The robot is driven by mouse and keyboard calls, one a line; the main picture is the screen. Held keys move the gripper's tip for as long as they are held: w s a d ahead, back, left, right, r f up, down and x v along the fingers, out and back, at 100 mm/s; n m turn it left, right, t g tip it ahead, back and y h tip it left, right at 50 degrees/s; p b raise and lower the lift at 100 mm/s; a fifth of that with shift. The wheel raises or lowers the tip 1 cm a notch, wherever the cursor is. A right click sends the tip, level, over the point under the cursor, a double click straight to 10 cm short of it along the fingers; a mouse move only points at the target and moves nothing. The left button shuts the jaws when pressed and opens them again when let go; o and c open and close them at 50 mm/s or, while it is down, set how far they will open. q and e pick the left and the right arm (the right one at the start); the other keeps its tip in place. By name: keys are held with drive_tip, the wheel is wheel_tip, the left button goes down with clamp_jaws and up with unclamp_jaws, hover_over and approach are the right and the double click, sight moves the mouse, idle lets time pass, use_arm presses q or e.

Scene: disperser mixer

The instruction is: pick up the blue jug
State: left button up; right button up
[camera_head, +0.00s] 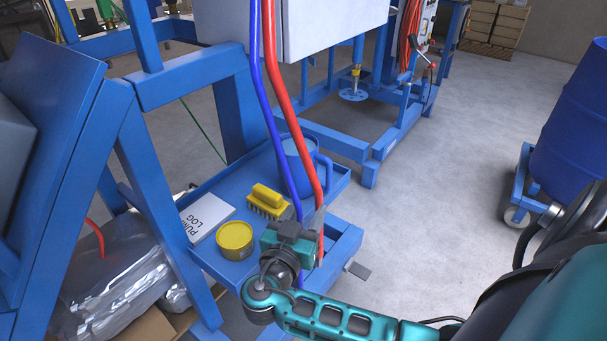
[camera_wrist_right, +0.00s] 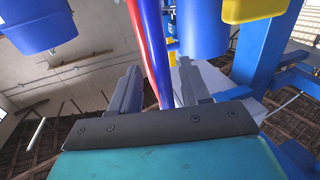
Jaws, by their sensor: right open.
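The blue jug (camera_head: 297,165) stands upright on the blue shelf tray (camera_head: 240,170) in the head view, its handle to the right. The red hose (camera_head: 288,115) and blue hose (camera_head: 268,110) hang in front and hide part of it. My right gripper (camera_head: 310,225) is in front of the jug, nearer the camera, apart from it and close to the hoses. In the right wrist view, its two grey fingers (camera_wrist_right: 157,78) are spread, and the hoses appear between them. Blue shapes show at the top there; I cannot tell which is the jug. My left gripper is not in view.
A yellow brush (camera_head: 267,200), yellow tin (camera_head: 235,239) and white log book (camera_head: 206,217) lie on the shelf left of the jug. Blue frame posts stand at the left. A blue drum (camera_head: 575,125) stands far right. The floor (camera_head: 430,200) between is clear.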

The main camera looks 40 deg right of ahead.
sight(328, 170)
drive_tip(key=x, duration=1.2)
drive_tip(key=shift+d+r, duration=0.1)
drive_tip(key=shift+d, duration=0.15)
drive_tip(key=shift+s, duration=0.1)
clamp_jaws()
drive_tip(key=shift+r, duration=0.2)
